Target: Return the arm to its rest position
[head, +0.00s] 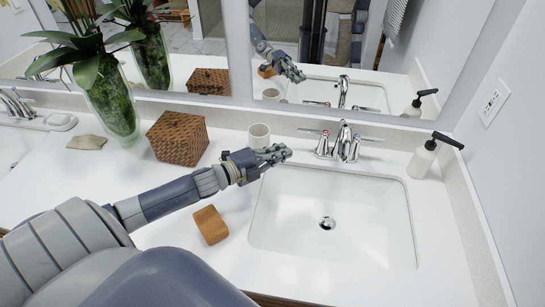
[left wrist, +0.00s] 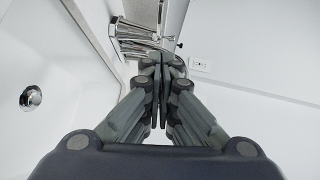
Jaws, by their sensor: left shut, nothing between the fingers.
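My left arm comes in from the left in the head view and reaches across the counter. My left gripper (head: 278,154) is over the back left edge of the sink, near the faucet's left handle. It is shut and empty. In the left wrist view the fingers of the left gripper (left wrist: 160,85) meet in the middle with nothing between them. The right gripper does not show in either view.
The sink (head: 290,220) has a chrome faucet (head: 344,142) behind it. A white cup (head: 259,135), a woven box (head: 178,139) and a brown block (head: 210,225) stand around my arm. A soap dispenser (head: 424,160) is at right, a glass vase (head: 112,105) at left.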

